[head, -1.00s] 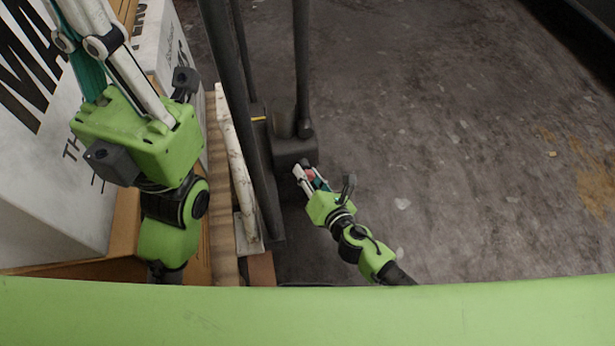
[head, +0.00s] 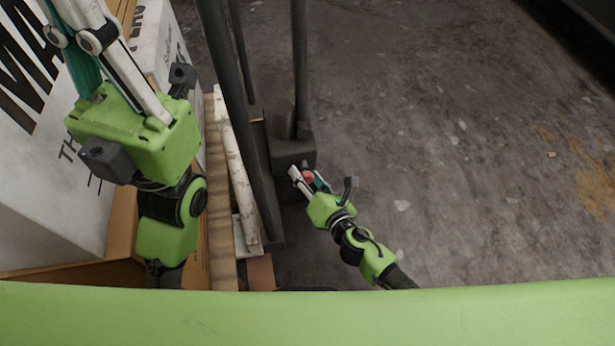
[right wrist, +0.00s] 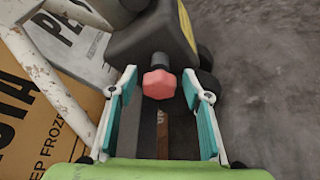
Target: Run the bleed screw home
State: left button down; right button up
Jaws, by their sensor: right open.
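The bleed screw has a red faceted knob (right wrist: 159,84) on a dark stem that enters a dark grey block (right wrist: 150,40). In the right wrist view the knob sits between the fingertips of my right gripper (right wrist: 160,95), which is open with a gap on both sides. In the head view the red knob (head: 308,176) shows between the fingers of my right gripper (head: 305,179), beside the dark block (head: 292,150). My left gripper (head: 75,22) is large at the upper left, with its fingertips near or past the frame's top edge; its opening is unclear.
Dark upright posts (head: 240,110) and a worn white bar (head: 236,170) stand left of the right gripper. White and brown boxes (head: 45,200) fill the left on a wooden pallet (head: 218,190).

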jog(key=shift+s, duration=0.1)
jog(key=v, duration=1.2)
jog(key=shift+a, duration=0.1)
